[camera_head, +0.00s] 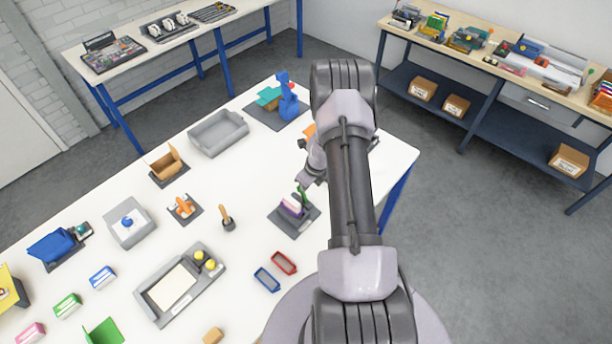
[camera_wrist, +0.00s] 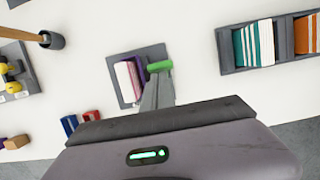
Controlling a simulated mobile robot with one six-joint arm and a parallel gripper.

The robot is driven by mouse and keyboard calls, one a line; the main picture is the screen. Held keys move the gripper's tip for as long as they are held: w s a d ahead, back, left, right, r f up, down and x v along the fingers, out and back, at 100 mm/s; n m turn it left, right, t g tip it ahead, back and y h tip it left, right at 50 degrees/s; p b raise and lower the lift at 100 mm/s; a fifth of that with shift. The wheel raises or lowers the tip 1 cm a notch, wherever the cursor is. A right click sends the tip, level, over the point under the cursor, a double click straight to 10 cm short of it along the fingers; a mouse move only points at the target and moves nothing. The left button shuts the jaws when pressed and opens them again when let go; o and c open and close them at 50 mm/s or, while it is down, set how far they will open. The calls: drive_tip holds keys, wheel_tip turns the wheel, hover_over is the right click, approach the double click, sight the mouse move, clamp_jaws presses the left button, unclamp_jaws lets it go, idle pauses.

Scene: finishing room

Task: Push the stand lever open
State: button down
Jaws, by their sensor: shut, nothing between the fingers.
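The stand (camera_head: 293,219) is a dark square plate on the white table, below and left of my forearm. It also shows in the wrist view (camera_wrist: 150,52). A purple and white block (camera_wrist: 126,80) stands on it. Beside the block is the green lever (camera_wrist: 159,67), also seen in the head view (camera_head: 302,193). My gripper (camera_wrist: 158,82) is shut and empty, with its fingertips right by the green lever; I cannot tell whether they touch. In the head view, my gripper (camera_head: 308,181) is just above the stand and partly hidden by my arm.
A rack with teal and orange items (camera_wrist: 240,68) lies right of the stand in the wrist view. Red (camera_head: 284,263) and blue (camera_head: 267,280) small frames lie near the stand. A dark cup with a wooden handle (camera_head: 227,219) stands to its left. Bare table surrounds the stand.

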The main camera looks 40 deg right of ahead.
drive_tip(key=shift+w+a+f+p, duration=0.1)
drive_tip(key=shift+w+f+p, duration=0.1)
drive_tip(key=shift+w, duration=0.6)
drive_tip(key=shift+w+a+f+p, duration=0.1)
drive_tip(key=shift+w+p, duration=0.05)
drive_tip(key=shift+w, duration=0.6)
drive_tip(key=shift+w+a+f+p, duration=0.1)
drive_tip(key=shift+w+p, duration=0.1)
drive_tip(key=shift+w, duration=0.6)
drive_tip(key=shift+w+f, duration=0.1)
